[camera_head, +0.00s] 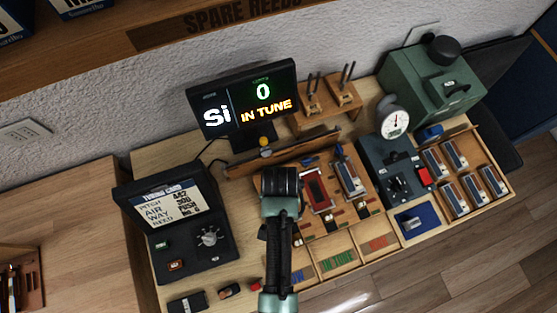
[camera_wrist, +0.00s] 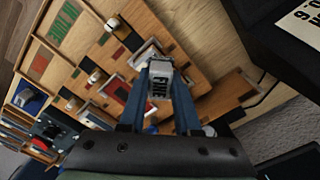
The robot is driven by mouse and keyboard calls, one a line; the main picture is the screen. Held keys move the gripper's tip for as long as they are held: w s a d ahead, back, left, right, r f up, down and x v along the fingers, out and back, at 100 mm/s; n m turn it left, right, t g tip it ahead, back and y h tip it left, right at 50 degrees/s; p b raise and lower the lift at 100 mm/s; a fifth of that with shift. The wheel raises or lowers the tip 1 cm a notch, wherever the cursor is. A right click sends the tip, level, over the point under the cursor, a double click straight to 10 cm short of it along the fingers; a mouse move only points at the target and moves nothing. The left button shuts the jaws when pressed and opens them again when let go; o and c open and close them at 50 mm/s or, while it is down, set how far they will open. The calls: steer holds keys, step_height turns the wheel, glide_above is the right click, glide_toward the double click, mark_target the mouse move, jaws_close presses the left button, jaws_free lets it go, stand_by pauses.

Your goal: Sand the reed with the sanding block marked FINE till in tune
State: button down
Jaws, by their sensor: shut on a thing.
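My gripper (camera_wrist: 162,92) is shut on the sanding block (camera_wrist: 159,82), a pale block with FINE in black on its face. In the head view my gripper (camera_head: 280,185) is over the left part of the wooden work board and its own body hides the block. A red reed plate (camera_head: 317,190) lies just right of it, and a silver one (camera_head: 348,175) further right. The wrist view does not show clearly whether the block touches a reed. The tuner display (camera_head: 243,97) reads Si, 0 and IN TUNE.
Labelled compartments, one reading IN TUNE (camera_head: 337,261), line the bench front. A dial gauge (camera_head: 395,120), a green machine (camera_head: 430,85) and a tray of several reed plates (camera_head: 480,185) stand at right.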

steer(key=shift+r+p, duration=1.15)
steer(key=shift+r, duration=0.3)
